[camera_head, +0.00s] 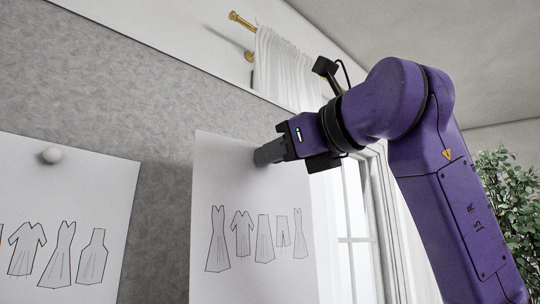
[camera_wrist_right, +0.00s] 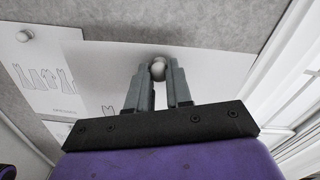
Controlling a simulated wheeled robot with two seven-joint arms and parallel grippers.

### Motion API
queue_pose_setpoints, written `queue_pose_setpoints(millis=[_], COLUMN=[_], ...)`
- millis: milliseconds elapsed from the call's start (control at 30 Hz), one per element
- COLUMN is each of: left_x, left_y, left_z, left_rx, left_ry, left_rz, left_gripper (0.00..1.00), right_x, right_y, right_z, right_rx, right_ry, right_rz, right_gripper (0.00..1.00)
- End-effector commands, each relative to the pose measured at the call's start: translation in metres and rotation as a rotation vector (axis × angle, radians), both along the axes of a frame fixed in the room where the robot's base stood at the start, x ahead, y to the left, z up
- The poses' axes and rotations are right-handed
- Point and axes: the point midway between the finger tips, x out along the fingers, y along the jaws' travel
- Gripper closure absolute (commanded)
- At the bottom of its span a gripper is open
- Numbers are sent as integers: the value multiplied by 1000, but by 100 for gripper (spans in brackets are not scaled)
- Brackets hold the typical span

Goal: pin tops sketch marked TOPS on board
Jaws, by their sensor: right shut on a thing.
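My right gripper (camera_head: 264,156) is at the top of a white sketch sheet (camera_head: 235,170) in front of the grey board (camera_head: 165,190). The sheet carries several line-drawn garments; no TOPS mark is readable on it. In the right wrist view, the gripper (camera_wrist_right: 159,74) is shut on a round pale pin head (camera_wrist_right: 158,68), which is at the sheet's upper part (camera_wrist_right: 215,66). Whether the pin point is in the board is hidden. My left gripper is not in view.
Another sheet (camera_head: 75,195) with drawn garments hangs at the left under a round white pin (camera_head: 51,155). A window (camera_head: 357,235) with white curtains (camera_head: 285,70) and a brass rod end (camera_head: 240,20) is at the right. A leafy plant (camera_head: 510,200) stands far right.

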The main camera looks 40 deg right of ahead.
Motion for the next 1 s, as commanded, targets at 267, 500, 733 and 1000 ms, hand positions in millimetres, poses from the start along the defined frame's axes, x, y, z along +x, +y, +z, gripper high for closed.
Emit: queue_pose_setpoints(millis=[267,500,733,1000], left_x=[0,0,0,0], left_y=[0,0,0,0], left_z=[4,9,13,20], left_rx=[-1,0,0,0], left_ry=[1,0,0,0], left_rz=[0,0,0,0], left_gripper=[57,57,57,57], right_x=[27,50,73,98], right_y=[1,1,0,0], right_z=[0,0,0,1], right_rx=[-1,1,1,1], right_ry=[2,2,2,2], right_rz=[-2,-1,-1,-2], right_gripper=[100,100,100,100])
